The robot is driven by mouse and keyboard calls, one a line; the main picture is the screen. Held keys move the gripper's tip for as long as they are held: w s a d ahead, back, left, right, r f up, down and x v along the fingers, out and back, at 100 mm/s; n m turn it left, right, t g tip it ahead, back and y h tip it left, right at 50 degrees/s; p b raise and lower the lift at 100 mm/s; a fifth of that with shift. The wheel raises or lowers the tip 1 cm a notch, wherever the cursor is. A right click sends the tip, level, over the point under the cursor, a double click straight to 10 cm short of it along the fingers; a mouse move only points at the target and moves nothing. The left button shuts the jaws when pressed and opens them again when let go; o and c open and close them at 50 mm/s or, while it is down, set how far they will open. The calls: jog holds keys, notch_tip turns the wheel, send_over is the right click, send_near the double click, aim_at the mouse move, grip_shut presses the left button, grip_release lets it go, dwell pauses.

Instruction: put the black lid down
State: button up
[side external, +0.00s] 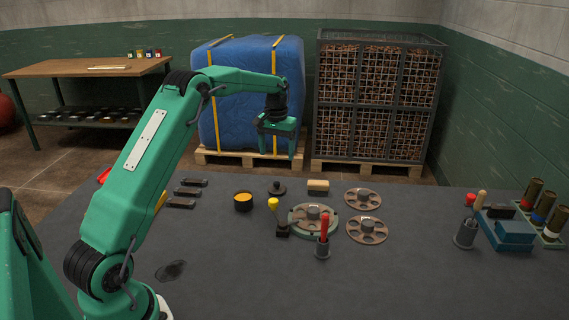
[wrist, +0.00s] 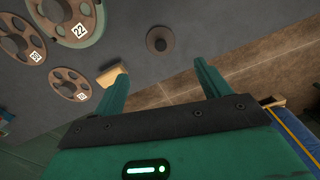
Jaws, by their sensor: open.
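The black lid (side external: 277,189), a small dark disc with a knob, lies flat on the dark table top. It also shows in the wrist view (wrist: 160,40), beyond the fingertips and between their lines. My gripper (side external: 284,150) is raised well above the table's far edge, apart from the lid. In the wrist view its two green fingers (wrist: 162,82) are spread apart with nothing between them. A small black pot (side external: 243,201) with yellow contents stands open on the table, left of the lid.
Right of the lid are a tan block (side external: 318,187), slotted discs (side external: 363,199), a round green fixture (side external: 300,226) and a red-handled tool in a cup (side external: 323,245). Dark bars (side external: 188,191) lie to the left. The front right of the table (side external: 440,280) is clear.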

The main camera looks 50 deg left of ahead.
jog(key=s+d+r+m+t, duration=0.3)
jog(key=s+d+r, duration=0.9)
jog(key=d+r, duration=0.3)
jog(key=s+d+f+m+t, duration=0.1)
jog(key=s+d, duration=0.3)
jog(key=s, duration=0.6)
jog(key=s+d+f+m+t, duration=0.1)
jog(key=s+d, duration=0.4)
jog(key=s, duration=0.5)
jog(key=shift+f+m+t, duration=0.3)
jog(key=shift+f+m, duration=0.2)
jog(key=shift+f, duration=0.1)
